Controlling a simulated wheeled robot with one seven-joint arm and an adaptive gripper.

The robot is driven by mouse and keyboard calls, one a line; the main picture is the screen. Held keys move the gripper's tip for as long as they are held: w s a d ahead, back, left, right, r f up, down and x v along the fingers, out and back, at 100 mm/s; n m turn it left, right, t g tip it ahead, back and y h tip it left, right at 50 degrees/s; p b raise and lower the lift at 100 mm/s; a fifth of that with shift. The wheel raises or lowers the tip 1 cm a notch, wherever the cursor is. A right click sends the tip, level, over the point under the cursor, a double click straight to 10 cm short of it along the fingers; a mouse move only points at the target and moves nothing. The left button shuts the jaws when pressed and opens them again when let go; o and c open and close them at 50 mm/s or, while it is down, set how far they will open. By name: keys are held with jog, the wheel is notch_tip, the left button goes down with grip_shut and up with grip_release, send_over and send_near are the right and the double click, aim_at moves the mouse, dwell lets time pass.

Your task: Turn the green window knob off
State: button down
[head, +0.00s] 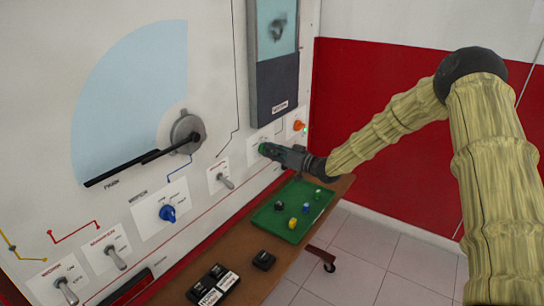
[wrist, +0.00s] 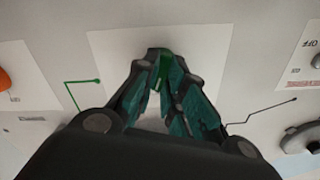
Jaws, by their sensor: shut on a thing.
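The green window knob (head: 264,147) sits on a white plate on the upright trainer panel, below the dark window unit (head: 277,87). My gripper (head: 272,150) reaches it from the right, and its fingers are shut on the knob. In the wrist view the gripper (wrist: 163,72) has its fingertips close together around the green knob (wrist: 164,70), against the white plate (wrist: 210,55). The fingers hide most of the knob. I cannot tell which way its pointer faces.
An orange knob (head: 299,126) is just right of the gripper. A toggle switch (head: 225,181) and a blue knob (head: 168,212) are to the left. Below, a green tray (head: 268,222) with several small knobs rests on a brown table (head: 235,251). Floor is clear at right.

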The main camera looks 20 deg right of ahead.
jog(key=shift+f+n+b, duration=0.1)
jog(key=shift+n+b, duration=1)
jog(key=shift+n, duration=0.8)
jog(key=c, duration=1.5)
grip_release()
jog(key=shift+s, duration=0.1)
jog(key=v, duration=1.2)
jog(key=shift+d, duration=0.1)
